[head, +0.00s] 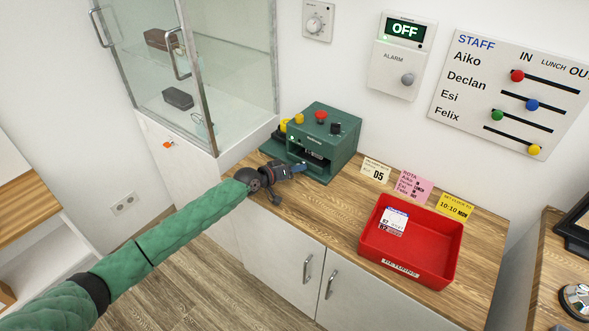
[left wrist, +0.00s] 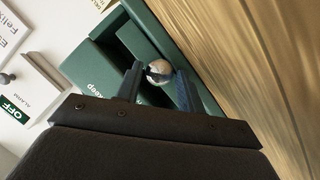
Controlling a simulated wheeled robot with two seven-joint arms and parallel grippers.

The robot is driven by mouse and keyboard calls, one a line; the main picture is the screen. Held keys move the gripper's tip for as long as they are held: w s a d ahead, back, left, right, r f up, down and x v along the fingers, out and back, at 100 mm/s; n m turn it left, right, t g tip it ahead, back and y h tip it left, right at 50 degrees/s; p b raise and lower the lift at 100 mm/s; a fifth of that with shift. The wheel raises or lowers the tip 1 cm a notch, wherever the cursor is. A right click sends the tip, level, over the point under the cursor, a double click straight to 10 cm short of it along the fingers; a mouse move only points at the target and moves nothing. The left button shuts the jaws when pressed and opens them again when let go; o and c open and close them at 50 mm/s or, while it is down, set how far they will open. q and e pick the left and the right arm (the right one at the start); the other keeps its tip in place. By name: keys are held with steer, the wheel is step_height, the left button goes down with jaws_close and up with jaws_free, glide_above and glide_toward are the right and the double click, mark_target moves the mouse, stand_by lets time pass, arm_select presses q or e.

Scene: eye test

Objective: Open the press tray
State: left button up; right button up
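The green press (head: 325,140) stands at the back left of the wooden counter, with a red button and yellow and black knobs on top. A dark slot shows in its front; how far the press tray is out I cannot tell, as my gripper covers part of it. My left gripper (head: 299,169) is at the lower front of the press. In the left wrist view its two fingers (left wrist: 159,82) are apart, one on each side of a round pale knob (left wrist: 158,69) in front of the green body. I see no clear grip on the knob. My right gripper is out of view.
A red bin (head: 375,258) stands on the counter at the right, with note cards (head: 414,186) behind it. A glass cabinet (head: 242,75) stands close left of the press. The wall carries an alarm box (head: 398,75) and staff board (head: 480,110). Counter between press and bin is clear.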

arm_select(q)
jaws_close()
steer(key=shift+s+a, duration=0.3)
steer(key=shift+s, duration=0.1)
steer(key=s+a, duration=0.3)
steer(key=s, duration=0.2)
steer(key=s+a, duration=0.2)
steer(key=shift+s+a+p, duration=0.3)
steer(key=shift+s, duration=0.05)
steer(key=shift+s+a, duration=0.2)
steer(key=shift+s, duration=0.1)
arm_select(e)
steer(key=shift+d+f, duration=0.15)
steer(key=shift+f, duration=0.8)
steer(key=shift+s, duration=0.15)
arm_select(q)
steer(key=shift+o, duration=0.7)
jaws_free()
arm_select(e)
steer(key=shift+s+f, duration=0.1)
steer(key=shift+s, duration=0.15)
